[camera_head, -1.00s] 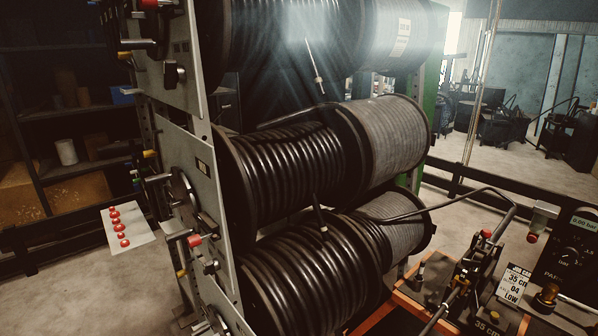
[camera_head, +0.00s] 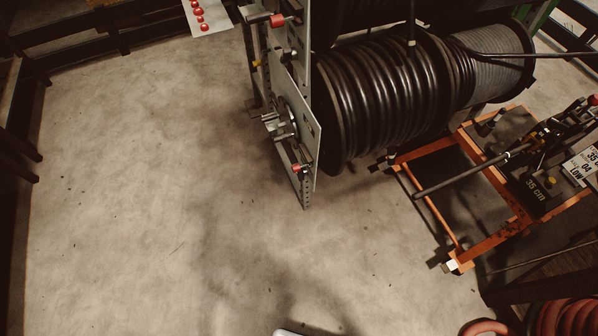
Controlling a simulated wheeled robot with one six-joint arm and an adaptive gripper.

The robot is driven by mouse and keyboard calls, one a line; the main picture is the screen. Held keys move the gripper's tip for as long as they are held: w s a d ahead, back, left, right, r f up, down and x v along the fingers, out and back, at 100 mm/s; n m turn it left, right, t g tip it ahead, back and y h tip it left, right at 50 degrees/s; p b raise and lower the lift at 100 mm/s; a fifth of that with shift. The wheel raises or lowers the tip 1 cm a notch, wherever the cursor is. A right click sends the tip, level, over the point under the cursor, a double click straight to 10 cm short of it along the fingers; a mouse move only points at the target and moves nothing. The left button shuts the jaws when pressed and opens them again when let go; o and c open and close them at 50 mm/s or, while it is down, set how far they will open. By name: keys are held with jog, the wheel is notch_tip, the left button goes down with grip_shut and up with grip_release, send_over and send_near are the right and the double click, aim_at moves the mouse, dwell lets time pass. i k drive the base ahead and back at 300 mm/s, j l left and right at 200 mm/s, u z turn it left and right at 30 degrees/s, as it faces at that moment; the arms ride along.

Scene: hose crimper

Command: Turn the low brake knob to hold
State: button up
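The lowest hose reel (camera_head: 385,95) carries black hose beside a grey side plate (camera_head: 305,130). On that plate a hub with metal handles (camera_head: 282,122) sticks out to the left. A small red-ended knob (camera_head: 298,168) sits below the hub, near the plate's lower edge; I cannot read its setting or any label. Another red-ended knob (camera_head: 278,20) is higher on the rack, with a small yellow-tipped part (camera_head: 257,63) below it.
Open concrete floor (camera_head: 150,180) lies left of and in front of the rack. An orange-framed cart (camera_head: 480,239) stands at right with a "35 cm" marking. Red coils (camera_head: 565,318) are at the bottom right. A sheet with several red buttons (camera_head: 203,18) is at the top.

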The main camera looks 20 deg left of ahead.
aim_at(301, 174)
jog(key=i+j+u, duration=0.2)
jog(key=i+j, duration=0.25)
jog(key=j, duration=0.35)
jog(key=i+j+u, duration=0.15)
jog(key=i+j, duration=0.35)
jog(key=j, duration=0.25)
jog(key=i+j+u, duration=0.2)
jog(key=i+j, duration=0.3)
jog(key=j, duration=0.15)
